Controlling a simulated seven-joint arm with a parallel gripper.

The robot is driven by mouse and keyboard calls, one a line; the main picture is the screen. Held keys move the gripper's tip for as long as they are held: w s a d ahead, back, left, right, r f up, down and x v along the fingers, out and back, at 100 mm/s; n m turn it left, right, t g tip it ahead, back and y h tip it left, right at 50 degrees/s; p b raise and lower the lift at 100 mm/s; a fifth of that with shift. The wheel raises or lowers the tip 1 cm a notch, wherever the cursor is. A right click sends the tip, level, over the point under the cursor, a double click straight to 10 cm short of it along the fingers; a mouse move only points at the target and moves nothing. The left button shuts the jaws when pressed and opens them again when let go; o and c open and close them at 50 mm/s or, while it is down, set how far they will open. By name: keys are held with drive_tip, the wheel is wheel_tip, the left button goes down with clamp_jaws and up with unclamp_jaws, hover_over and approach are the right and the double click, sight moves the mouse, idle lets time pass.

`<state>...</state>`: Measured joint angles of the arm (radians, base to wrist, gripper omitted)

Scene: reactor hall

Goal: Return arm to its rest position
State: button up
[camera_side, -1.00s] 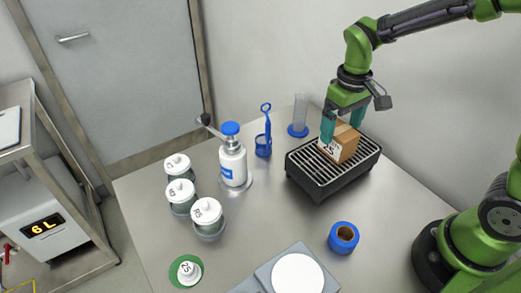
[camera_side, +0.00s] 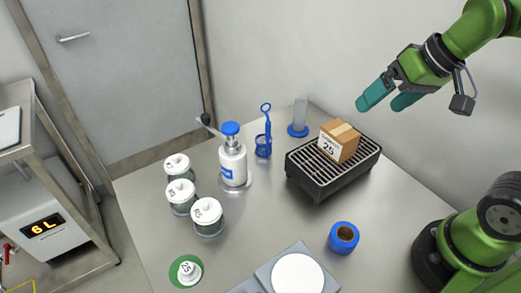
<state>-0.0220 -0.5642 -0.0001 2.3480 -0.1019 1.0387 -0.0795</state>
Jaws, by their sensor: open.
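My gripper (camera_side: 382,103) is open and empty, with two teal fingers pointing left and slightly down. It hangs in the air above and to the right of the black grated tray (camera_side: 318,190). A cardboard box (camera_side: 340,144) with a white label marked 25 sits on the grate, clear of my gripper. My green arm reaches in from the upper right.
A white bottle with a blue cap (camera_side: 232,160), a blue tool in a holder (camera_side: 264,140) and a clear cylinder (camera_side: 299,115) stand behind. Three lidded jars (camera_side: 181,195) stand left. A blue roll (camera_side: 343,238), a scale (camera_side: 297,275) and a weight on a green disc (camera_side: 187,271) are in front.

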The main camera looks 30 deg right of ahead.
drive_tip(key=shift+s+f+m+t, duration=0.2)
drive_tip(key=shift+s+m+t, duration=0.3)
drive_tip(key=shift+s+t, duration=0.5)
